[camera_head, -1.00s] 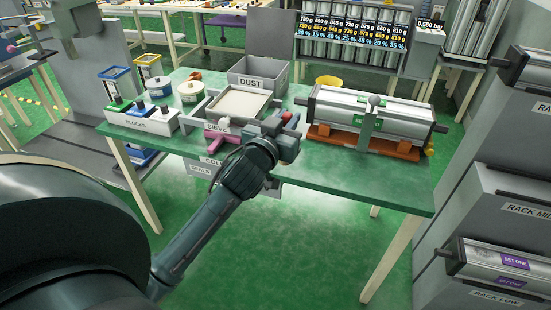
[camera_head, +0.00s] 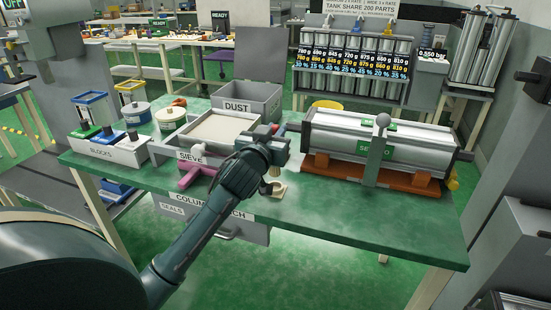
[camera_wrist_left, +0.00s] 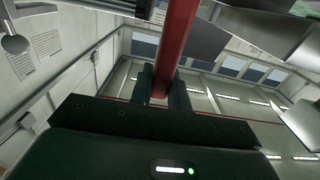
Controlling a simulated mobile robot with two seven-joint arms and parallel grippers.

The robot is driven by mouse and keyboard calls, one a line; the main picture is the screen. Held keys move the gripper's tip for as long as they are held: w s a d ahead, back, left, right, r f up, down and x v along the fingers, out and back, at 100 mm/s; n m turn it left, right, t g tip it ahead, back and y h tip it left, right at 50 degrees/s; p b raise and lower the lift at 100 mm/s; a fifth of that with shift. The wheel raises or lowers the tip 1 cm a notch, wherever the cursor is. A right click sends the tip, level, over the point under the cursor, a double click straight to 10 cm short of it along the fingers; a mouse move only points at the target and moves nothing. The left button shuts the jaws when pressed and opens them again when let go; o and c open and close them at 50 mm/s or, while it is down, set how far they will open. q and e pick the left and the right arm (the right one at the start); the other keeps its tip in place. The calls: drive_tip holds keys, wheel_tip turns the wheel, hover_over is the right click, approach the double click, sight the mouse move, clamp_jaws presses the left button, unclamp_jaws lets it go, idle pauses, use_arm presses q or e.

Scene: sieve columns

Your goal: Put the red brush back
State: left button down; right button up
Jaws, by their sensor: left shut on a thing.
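My left gripper (camera_head: 272,143) is above the front of the green bench, just right of the sieve (camera_head: 218,132). It is shut on the red brush, whose red handle (camera_wrist_left: 176,45) shows between the two fingers in the left wrist view. In the head view the gripper and wrist hide most of the brush. A small cream piece (camera_head: 279,191) lies on the bench below the gripper. A small brownish part shows just above it; I cannot tell whether they touch. My right gripper is not in view.
A pink-handled tool (camera_head: 194,176) lies in front of the sieve. The grey DUST bin (camera_head: 251,103) stands behind. A large metal cylinder (camera_head: 345,130) rests on an orange cradle to the right. The BLOCKS box (camera_head: 107,150) is at left. The front right bench top (camera_head: 400,222) is clear.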

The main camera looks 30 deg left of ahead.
use_arm(q)
wheel_tip(320, 180, down, 4)
drive_tip(key=shift+f+b, duration=0.2)
drive_tip(key=shift+b, duration=0.3)
drive_tip(key=shift+f, duration=0.35)
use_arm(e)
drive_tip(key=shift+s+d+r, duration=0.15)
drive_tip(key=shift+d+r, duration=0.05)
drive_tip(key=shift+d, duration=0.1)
use_arm(q)
drive_tip(key=c, duration=1.3)
unclamp_jaws()
drive_tip(key=shift+f, duration=0.15)
drive_tip(key=shift+c, duration=0.2)
